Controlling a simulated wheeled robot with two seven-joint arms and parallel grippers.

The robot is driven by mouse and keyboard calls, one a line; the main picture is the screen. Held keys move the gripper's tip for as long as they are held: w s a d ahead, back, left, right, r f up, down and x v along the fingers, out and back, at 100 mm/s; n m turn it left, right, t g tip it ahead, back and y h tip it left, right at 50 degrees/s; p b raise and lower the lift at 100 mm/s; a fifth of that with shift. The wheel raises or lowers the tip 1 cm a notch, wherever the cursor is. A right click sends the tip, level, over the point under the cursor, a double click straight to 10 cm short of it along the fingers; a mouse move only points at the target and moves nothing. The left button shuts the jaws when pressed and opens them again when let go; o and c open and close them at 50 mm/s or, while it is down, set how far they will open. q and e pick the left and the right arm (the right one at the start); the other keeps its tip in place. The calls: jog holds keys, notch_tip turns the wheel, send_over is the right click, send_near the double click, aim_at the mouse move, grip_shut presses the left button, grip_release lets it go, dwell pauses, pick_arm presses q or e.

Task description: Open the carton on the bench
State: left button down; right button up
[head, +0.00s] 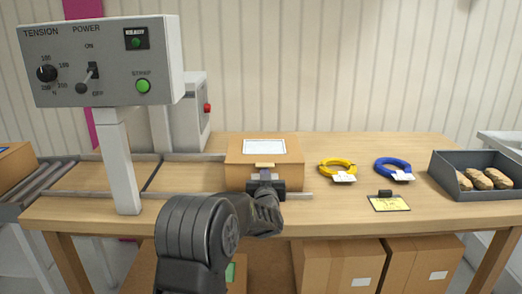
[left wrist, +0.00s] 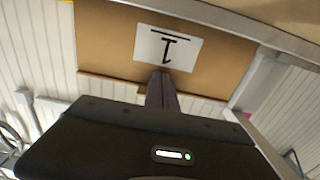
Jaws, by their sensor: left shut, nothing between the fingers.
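The cardboard carton (head: 235,178) stands on the wooden bench (head: 330,212), at its middle. Its lid looks closed, with a white sheet (head: 265,147) on top and a small pale tab (head: 264,165) at the front edge. My left gripper (head: 265,176) is at the carton's front, just below the tab, shut and empty. It hides part of the front face; I cannot tell if it touches. In the left wrist view the shut fingers (left wrist: 162,88) point at brown cardboard (left wrist: 105,45) with a white marked label (left wrist: 168,48). My right gripper is not in view.
A control box on a post (head: 100,60) stands at the left, beside rails (head: 190,158). Yellow (head: 337,165) and blue (head: 392,164) cable coils, a yellow card (head: 389,203) and a grey bin (head: 475,192) lie to the right. More cartons (head: 335,262) are under the bench.

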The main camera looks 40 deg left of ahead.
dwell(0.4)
pick_arm(q)
notch_tip(320, 180, up, 8)
jog(key=p, duration=0.5)
jog(key=shift+f, duration=0.2)
jog(key=shift+r, duration=0.1)
jog(key=shift+w+a+r+p, duration=0.4)
jog(key=shift+r+p, duration=0.1)
jog(key=shift+r, duration=0.15)
jog(key=shift+w+a+r+p, duration=0.25)
jog(key=shift+w+r+p, duration=0.25)
jog(key=shift+r, duration=0.1)
jog(key=shift+w+a+r+p, duration=0.35)
jog(key=shift+r+p, duration=0.15)
jog(key=shift+r, duration=0.15)
jog(key=shift+w+a+r+p, duration=0.45)
jog(key=shift+w+r+p, duration=0.2)
jog(key=shift+r, duration=0.1)
jog(key=shift+w+a+r+p, duration=0.4)
jog(key=shift+w+r+p, duration=0.15)
jog(key=shift+r, duration=0.2)
